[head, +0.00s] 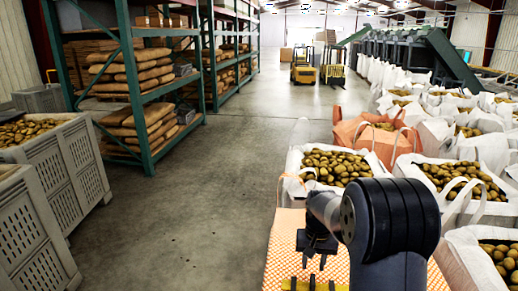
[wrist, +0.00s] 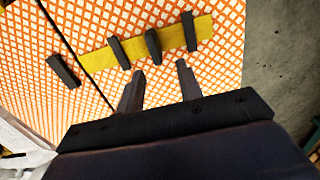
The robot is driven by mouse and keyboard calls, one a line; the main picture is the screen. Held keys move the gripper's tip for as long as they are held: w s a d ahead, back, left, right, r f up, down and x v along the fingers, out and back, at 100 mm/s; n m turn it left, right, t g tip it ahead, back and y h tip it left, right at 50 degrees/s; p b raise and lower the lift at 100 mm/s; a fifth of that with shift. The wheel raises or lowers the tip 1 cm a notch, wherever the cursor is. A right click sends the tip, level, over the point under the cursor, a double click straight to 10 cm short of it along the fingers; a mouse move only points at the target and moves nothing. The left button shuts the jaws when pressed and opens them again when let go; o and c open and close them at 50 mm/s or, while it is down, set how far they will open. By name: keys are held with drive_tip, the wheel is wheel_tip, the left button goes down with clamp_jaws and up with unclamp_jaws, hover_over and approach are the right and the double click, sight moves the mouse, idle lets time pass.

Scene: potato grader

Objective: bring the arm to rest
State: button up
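My gripper (head: 315,263) hangs from the bent arm at the lower right of the head view, above a surface covered in orange-and-white mesh (head: 285,240). In the wrist view, the two fingers of my gripper (wrist: 160,67) stand apart with only mesh showing between them. A yellow strip (wrist: 90,61) lies on the mesh just beyond the fingertips, with several dark bars across it. Another dark bar (wrist: 63,71) lies off the strip's left end. In the head view the yellow strip (head: 300,285) is partly cut off by the bottom edge.
Open white sacks of potatoes (head: 338,167) stand beyond the mesh surface and to the right. An orange sack (head: 375,140) is behind them. Grey potato crates (head: 65,165) and a green rack (head: 135,90) stand left. Yellow forklifts (head: 333,70) are far back. The central concrete floor is clear.

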sight(313, 276)
wheel_tip(313, 276, down, 6)
drive_tip(key=shift+f, duration=0.1)
drive_tip(key=shift+d+f, duration=0.15)
drive_tip(key=shift+d, duration=0.05)
drive_tip(key=shift+s+d, duration=0.1)
drive_tip(key=shift+d, duration=0.35)
